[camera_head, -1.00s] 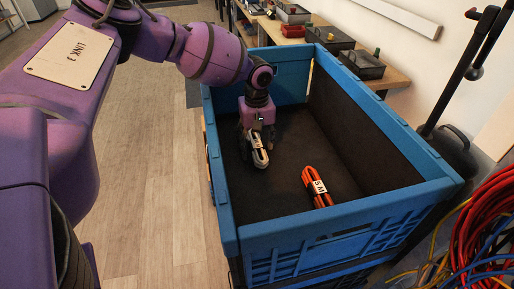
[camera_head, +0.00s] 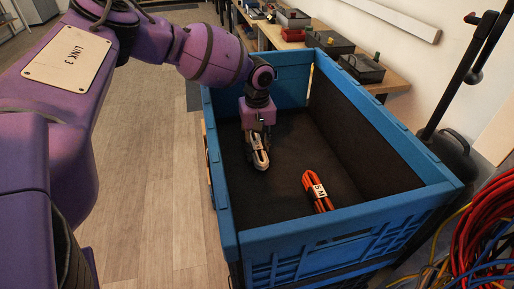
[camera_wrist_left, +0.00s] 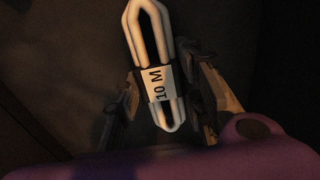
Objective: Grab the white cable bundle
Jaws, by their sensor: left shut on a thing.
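The white cable bundle (camera_head: 260,155) is inside the blue crate (camera_head: 340,219), toward its left side. In the left wrist view the white bundle (camera_wrist_left: 150,45) carries a label reading "10 M". My left gripper (camera_head: 257,143) reaches down into the crate and is shut on the bundle. In the left wrist view its fingers (camera_wrist_left: 160,95) sit on both sides of the label. Whether the bundle touches the crate floor is hard to tell. My right gripper is not in view.
An orange cable bundle (camera_head: 318,192) labelled "5 M" lies on the dark crate floor, right of my gripper. The crate walls stand around both bundles. A wooden bench (camera_head: 393,79) with boxes is behind. Loose red cables (camera_head: 485,225) hang at the right edge.

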